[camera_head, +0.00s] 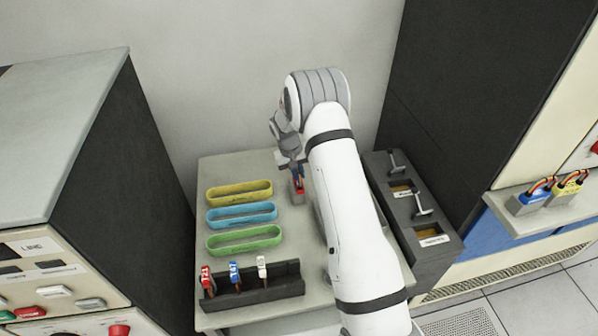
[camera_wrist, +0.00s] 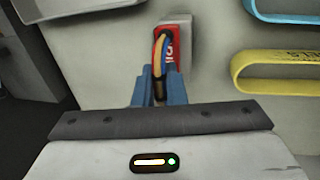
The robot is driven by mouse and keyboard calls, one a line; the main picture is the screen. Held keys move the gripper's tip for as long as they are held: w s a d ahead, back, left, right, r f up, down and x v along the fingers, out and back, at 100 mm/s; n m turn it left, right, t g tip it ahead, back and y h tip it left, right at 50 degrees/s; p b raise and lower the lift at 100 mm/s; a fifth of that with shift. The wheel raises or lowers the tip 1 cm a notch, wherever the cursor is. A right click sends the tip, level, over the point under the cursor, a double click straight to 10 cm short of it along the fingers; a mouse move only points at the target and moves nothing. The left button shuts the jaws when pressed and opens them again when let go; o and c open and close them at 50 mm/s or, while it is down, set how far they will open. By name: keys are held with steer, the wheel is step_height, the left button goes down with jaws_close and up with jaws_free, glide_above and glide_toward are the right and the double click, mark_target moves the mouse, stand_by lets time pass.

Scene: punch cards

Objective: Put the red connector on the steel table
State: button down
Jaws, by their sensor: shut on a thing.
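The red connector (camera_wrist: 171,46) has a grey side and yellow, blue and dark wires. My gripper (camera_wrist: 158,88) is shut on it, with the blue fingers around the wires in the wrist view. In the head view my gripper (camera_head: 296,172) points down over the back right part of the steel table (camera_head: 290,222), and the red connector (camera_head: 297,190) shows just below the fingers. The connector is at or close to the table top; I cannot tell whether it touches. My arm hides the table's right side.
Yellow (camera_head: 239,193), blue (camera_head: 241,213) and green (camera_head: 244,240) oval trays lie left of my gripper. A black rack (camera_head: 252,286) with red, blue and white tagged items stands at the front. A dark cabinet (camera_head: 432,240) is at right. Other connectors (camera_head: 528,200) sit on a far-right shelf.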

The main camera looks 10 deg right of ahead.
steer(key=shift+f, duration=0.2)
steer(key=c, duration=1.5)
jaws_free()
steer(key=shift+r, duration=0.1)
